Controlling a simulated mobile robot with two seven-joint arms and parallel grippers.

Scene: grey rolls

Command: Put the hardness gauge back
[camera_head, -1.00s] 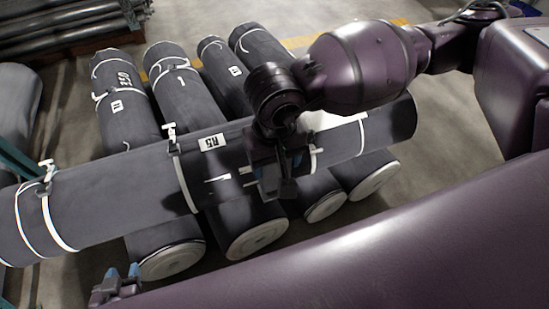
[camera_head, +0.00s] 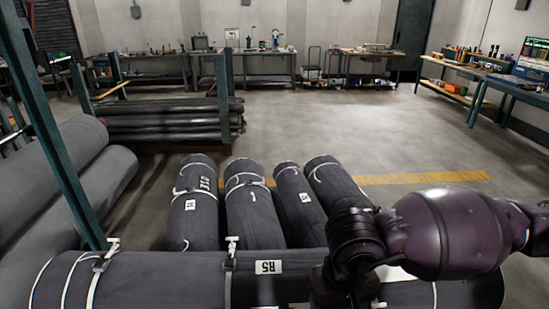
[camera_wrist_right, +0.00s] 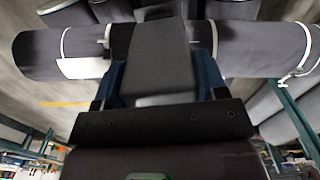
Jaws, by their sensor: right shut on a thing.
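My right gripper (camera_wrist_right: 160,78) is shut on a dark grey block (camera_wrist_right: 154,55), with a blue finger on each side of it. The block may be the hardness gauge; no marking on it is readable. In the head view, my right wrist and gripper (camera_head: 332,290) are over the front grey roll (camera_head: 185,275), which lies crosswise with an "R5" label. The fingers are hidden there by the wrist and the frame's lower edge. In the right wrist view, the roll (camera_wrist_right: 250,48) passes behind the block. My left gripper is not in view.
Several strapped grey rolls (camera_head: 253,205) lie behind the crosswise one. A rack of dark rolls (camera_head: 165,120) stands at the back left, and a green post (camera_head: 55,135) at the left. Benches (camera_head: 260,55) line the far wall. The floor (camera_head: 330,120) between is clear.

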